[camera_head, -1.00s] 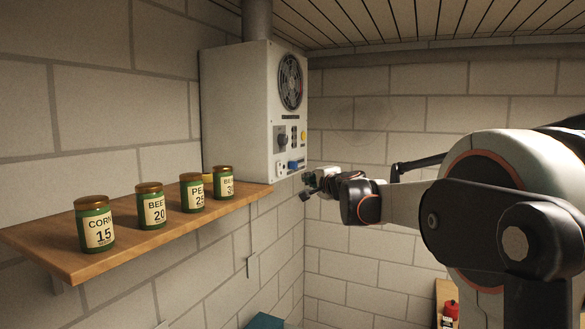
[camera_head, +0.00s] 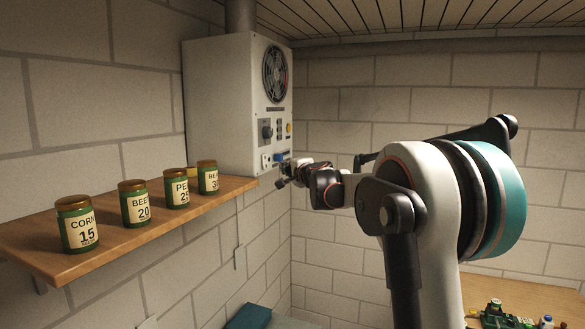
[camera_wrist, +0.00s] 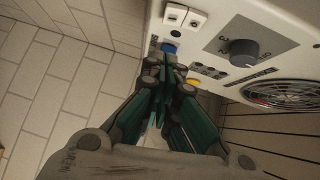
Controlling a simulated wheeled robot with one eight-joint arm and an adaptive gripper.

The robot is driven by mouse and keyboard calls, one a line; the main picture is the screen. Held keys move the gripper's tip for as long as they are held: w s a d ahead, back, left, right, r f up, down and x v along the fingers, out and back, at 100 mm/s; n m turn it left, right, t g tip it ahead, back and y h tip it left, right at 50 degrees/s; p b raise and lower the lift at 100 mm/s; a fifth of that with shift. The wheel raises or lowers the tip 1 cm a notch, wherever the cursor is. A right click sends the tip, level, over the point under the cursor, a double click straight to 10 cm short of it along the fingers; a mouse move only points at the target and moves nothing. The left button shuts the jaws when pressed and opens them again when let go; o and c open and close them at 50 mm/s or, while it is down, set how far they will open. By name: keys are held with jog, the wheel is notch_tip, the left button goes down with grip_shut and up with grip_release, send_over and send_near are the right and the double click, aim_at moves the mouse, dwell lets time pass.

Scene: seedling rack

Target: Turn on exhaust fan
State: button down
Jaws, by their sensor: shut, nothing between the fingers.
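The exhaust fan unit (camera_head: 222,105) is a white box on the wall with a round fan grille (camera_head: 274,74) on its front. Below the grille are a dark rotary knob (camera_head: 267,132), a yellow button (camera_head: 289,128) and a blue control (camera_head: 281,157). In the wrist view, the knob (camera_wrist: 243,53) is at upper right, the grille (camera_wrist: 284,94) at right, and the blue control (camera_wrist: 169,48) just past my fingertips. My gripper (camera_head: 283,177) is shut and empty, close to the lower panel. In the wrist view my gripper (camera_wrist: 164,72) partly hides the panel's lower edge; contact cannot be told.
A wooden shelf (camera_head: 110,238) with several labelled green jars, such as the corn jar (camera_head: 77,225), runs along the left wall up to the unit. A table (camera_head: 545,293) with small items is at lower right.

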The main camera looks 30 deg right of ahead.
aim_at(265, 162)
jog(key=w, duration=0.1)
jog(key=w+a+p, duration=0.1)
jog(key=w, duration=0.1)
jog(key=w+a, duration=0.1)
jog(key=w, duration=0.1)
jog(key=shift+w+f+p, duration=0.25)
jog(key=shift+f+p, duration=0.05)
jog(key=shift+f, duration=0.1)
jog(key=shift+a, duration=0.1)
jog(key=shift+w+a+f+b, duration=0.2)
jog(key=shift+w+b, duration=0.05)
jog(key=shift+b, duration=0.2)
